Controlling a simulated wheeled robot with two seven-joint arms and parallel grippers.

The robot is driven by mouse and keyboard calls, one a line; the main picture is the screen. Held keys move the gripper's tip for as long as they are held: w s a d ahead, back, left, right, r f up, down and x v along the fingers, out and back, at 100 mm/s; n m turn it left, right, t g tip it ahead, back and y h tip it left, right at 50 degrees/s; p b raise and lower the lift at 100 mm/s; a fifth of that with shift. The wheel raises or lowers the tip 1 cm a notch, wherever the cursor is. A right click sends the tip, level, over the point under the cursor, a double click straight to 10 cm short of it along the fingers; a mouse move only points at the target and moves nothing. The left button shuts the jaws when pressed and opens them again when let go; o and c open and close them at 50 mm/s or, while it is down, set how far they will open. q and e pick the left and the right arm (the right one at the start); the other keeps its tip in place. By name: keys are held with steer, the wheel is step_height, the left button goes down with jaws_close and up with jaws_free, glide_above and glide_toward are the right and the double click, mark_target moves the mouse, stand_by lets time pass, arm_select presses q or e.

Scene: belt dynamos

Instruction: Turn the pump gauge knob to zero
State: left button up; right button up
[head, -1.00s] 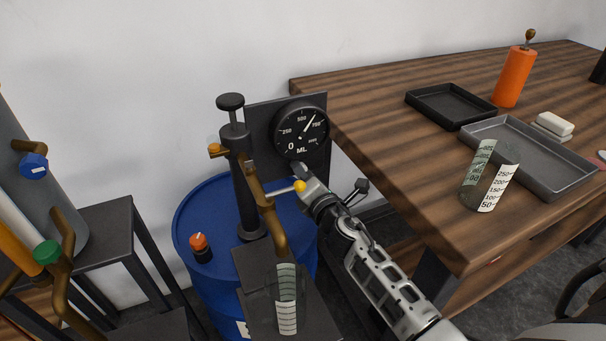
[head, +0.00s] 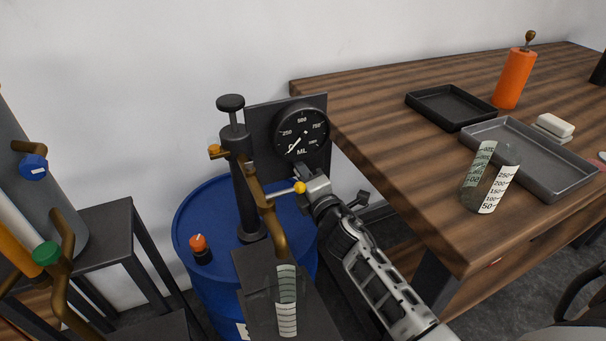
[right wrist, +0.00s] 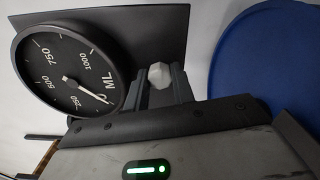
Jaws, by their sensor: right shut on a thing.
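The round black pump gauge (head: 301,129) is mounted on a dark plate behind the pump. Its white needle points down-left at the 0 mark. In the right wrist view the gauge (right wrist: 66,65) shows at the left, with the needle tip over the 0. My right gripper (head: 313,184) is just below the gauge. It is shut on a small pale faceted knob (right wrist: 159,75), which sits between the two dark fingers in the right wrist view. The knob is hidden by the gripper in the head view. My left gripper is out of view.
A brass lever with a yellow ball (head: 299,188) is close beside my right gripper. The blue drum (head: 207,270) stands below, with a clear graduated beaker (head: 287,300) under the brass spout. The wooden table (head: 370,105) is to the right, with trays (head: 488,137) and another beaker (head: 489,178).

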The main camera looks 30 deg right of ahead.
steer(key=o, duration=1)
